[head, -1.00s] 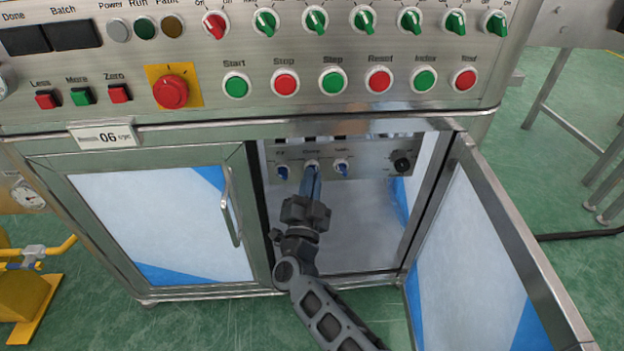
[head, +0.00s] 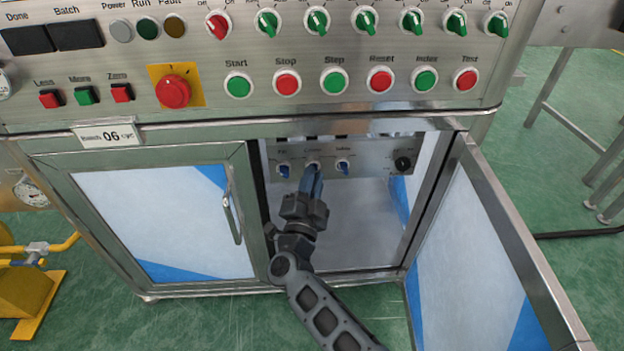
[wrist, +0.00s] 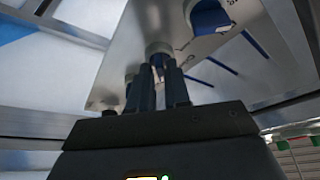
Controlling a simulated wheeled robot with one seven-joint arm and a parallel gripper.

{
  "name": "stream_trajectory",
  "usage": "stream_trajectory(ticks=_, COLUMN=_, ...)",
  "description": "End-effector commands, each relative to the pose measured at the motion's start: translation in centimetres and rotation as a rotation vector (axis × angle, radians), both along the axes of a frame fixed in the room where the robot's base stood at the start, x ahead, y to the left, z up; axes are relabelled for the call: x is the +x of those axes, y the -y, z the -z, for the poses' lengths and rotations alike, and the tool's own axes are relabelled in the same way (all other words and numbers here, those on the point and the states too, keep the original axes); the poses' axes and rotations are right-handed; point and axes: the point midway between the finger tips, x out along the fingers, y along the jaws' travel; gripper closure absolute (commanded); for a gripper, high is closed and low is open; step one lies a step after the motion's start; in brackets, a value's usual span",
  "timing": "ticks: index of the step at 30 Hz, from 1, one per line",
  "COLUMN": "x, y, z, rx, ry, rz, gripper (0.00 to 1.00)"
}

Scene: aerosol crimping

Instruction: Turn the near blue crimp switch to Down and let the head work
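The small control panel (head: 372,160) inside the open cabinet carries three blue switches in a row. The left switch (head: 284,170) and the right switch (head: 343,168) stand clear of my gripper. The middle switch, whose blurred label seems to read Crimp, is mostly hidden by my fingers in the head view; its round base (wrist: 157,48) shows in the wrist view. My gripper (head: 313,172) reaches up to it from below. In the wrist view my two fingertips (wrist: 160,68) sit close together on either side of its blue handle. The handle's exact angle cannot be told.
A black knob (head: 403,164) sits at the panel's right end. The open cabinet door (head: 480,265) stands to the right, the closed door (head: 160,220) to the left. Above is the main panel with buttons and a red emergency stop (head: 173,91). The cabinet floor is clear.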

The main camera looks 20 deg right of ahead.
Motion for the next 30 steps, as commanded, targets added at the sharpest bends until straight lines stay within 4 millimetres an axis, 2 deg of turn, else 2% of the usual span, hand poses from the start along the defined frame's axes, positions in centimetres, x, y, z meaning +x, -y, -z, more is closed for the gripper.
stream_trajectory(ticks=1, x=0.0, y=0.0, z=0.0, rx=0.000, ry=0.000, rz=0.000, gripper=0.78)
stream_trajectory(ticks=5, x=0.0, y=0.0, z=0.0, rx=-0.001, ry=0.000, rz=0.000, gripper=0.65)
stream_trajectory(ticks=14, x=-0.2, y=-0.2, z=0.0, rx=-0.002, ry=0.000, rz=-0.002, gripper=0.65)
stream_trajectory(ticks=25, x=-4.5, y=-3.2, z=1.3, rx=-0.003, ry=-0.002, rz=-0.004, gripper=0.65)
stream_trajectory(ticks=30, x=-5.8, y=-4.1, z=1.9, rx=-0.002, ry=-0.002, rz=-0.002, gripper=0.65)
